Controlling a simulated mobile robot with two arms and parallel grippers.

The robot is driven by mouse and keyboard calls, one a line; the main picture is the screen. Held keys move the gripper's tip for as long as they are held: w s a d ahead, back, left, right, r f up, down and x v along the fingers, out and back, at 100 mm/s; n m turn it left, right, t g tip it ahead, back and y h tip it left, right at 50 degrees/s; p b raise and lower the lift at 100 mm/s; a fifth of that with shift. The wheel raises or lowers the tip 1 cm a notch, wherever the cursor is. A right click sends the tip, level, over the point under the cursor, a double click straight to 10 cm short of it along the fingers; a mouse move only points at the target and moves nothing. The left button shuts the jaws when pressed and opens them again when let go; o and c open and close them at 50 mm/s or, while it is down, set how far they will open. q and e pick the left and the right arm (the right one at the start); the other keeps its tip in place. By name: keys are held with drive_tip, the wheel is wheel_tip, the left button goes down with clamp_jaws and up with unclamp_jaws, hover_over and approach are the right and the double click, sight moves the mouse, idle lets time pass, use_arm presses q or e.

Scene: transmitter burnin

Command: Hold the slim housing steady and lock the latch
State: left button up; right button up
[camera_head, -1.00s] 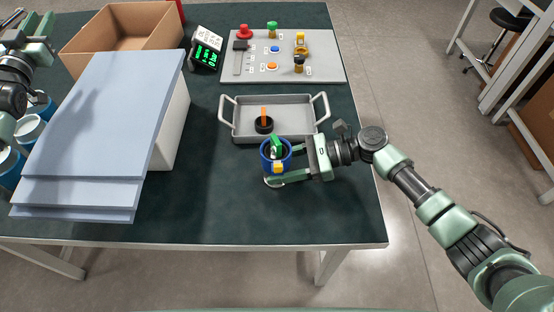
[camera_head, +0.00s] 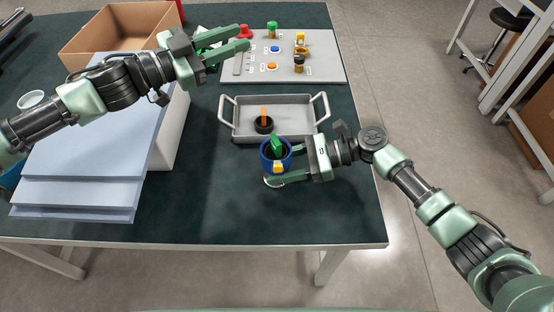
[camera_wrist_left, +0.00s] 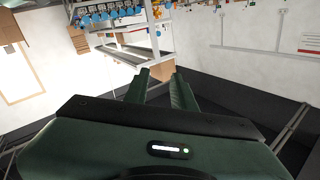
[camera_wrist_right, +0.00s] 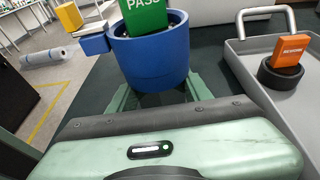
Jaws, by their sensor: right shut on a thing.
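The slim housing (camera_head: 276,160) is a blue round cup. A green PASS card (camera_head: 277,146) stands up out of it, also seen in the right wrist view (camera_wrist_right: 143,15). The yellow-tipped latch (camera_head: 278,168) is on its near side; in the right wrist view its yellow end (camera_wrist_right: 68,16) sticks out on a blue arm. I cannot tell whether it is locked. My right gripper (camera_head: 272,166) is shut on the housing, with a finger on its near side. My left gripper (camera_head: 244,38) is open and empty, held in front of the control board, well away from the housing.
A grey tray (camera_head: 292,101) behind the housing holds a black ring with an orange card (camera_head: 263,113). The control board (camera_head: 325,70) is at the back. A white box with light-blue sheets (camera_head: 80,160) stands left, a cardboard box (camera_head: 95,40) behind. Front table area is clear.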

use_arm(q)
drive_tip(key=s+d+f+m+g, duration=0.2)
drive_tip(key=s+d+f+g, duration=0.3)
drive_tip(key=s+f, duration=0.4)
drive_tip(key=g+y, duration=0.2)
drive_tip(key=g, duration=0.2)
approach(276, 166)
drive_tip(key=x, duration=0.4)
drive_tip(key=shift+f+x, duration=0.15)
drive_tip(key=shift+x, duration=1.45)
drive_tip(key=shift+f+x, duration=0.1)
drive_tip(key=shift+x, duration=1.5)
drive_tip(key=shift+a, duration=0.2)
